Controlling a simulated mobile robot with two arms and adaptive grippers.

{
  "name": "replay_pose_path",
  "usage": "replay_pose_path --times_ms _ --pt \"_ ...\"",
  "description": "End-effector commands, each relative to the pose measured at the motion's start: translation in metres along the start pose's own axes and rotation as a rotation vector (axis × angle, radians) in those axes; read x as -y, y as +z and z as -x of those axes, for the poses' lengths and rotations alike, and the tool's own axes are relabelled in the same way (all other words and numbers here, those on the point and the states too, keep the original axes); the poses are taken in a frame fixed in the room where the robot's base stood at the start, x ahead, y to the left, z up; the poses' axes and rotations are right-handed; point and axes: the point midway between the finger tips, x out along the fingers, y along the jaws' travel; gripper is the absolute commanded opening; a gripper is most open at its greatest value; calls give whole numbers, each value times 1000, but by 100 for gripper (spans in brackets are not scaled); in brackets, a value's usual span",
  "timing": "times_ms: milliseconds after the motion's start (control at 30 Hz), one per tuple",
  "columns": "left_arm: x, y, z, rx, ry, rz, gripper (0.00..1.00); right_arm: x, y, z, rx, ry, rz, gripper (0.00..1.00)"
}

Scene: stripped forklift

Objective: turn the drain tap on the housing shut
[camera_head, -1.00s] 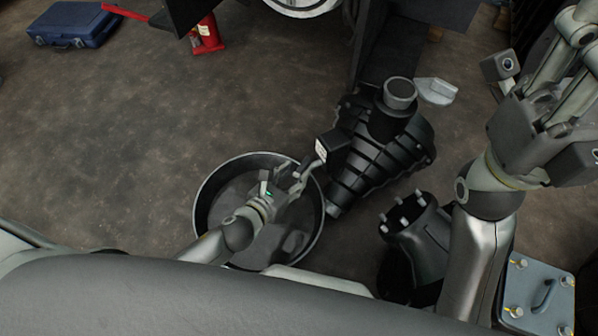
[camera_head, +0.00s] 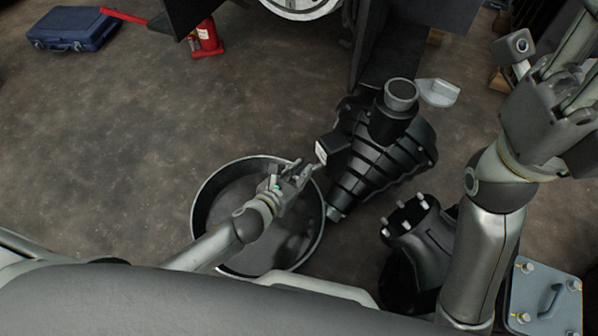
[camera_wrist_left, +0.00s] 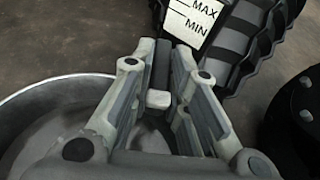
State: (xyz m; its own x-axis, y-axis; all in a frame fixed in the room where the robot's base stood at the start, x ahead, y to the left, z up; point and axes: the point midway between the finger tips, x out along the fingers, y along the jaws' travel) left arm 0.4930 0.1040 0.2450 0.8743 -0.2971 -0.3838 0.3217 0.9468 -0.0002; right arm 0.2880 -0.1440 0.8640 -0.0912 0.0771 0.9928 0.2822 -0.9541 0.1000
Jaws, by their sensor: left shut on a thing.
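The black ribbed housing (camera_head: 392,158) stands right of centre in the head view. Its box with MAX and MIN marks (camera_wrist_left: 195,18) shows at the top of the left wrist view. My left gripper (camera_head: 308,170) is beside the housing's left side, over the pan. In the left wrist view its fingers (camera_wrist_left: 158,92) are closed around a small pale block, the drain tap's handle (camera_wrist_left: 158,99). The rest of the tap is hidden by the fingers, so its angle is unclear. My right gripper (camera_head: 565,95) is at the upper right, its fingertips cut off by the frame.
A round metal pan (camera_head: 222,205) lies under my left gripper. A black flanged part with studs (camera_head: 420,235) stands right of the housing's foot. A grey plate with a handle (camera_head: 545,300) is at the lower right. Blue case (camera_head: 72,28) and red jack (camera_head: 207,38) are far off.

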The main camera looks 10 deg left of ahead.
Motion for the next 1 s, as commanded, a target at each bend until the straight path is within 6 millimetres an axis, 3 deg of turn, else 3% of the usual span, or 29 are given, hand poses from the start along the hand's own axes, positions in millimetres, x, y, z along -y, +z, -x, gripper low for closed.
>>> replay_pose_path --times_ms 367,1000 --pt "5 0 0 1 69 34 0 0 0 0 -1 1 -1 38" --pt "20 4 -5 2 494 209 0 0 1 1 6 3 -1 38"
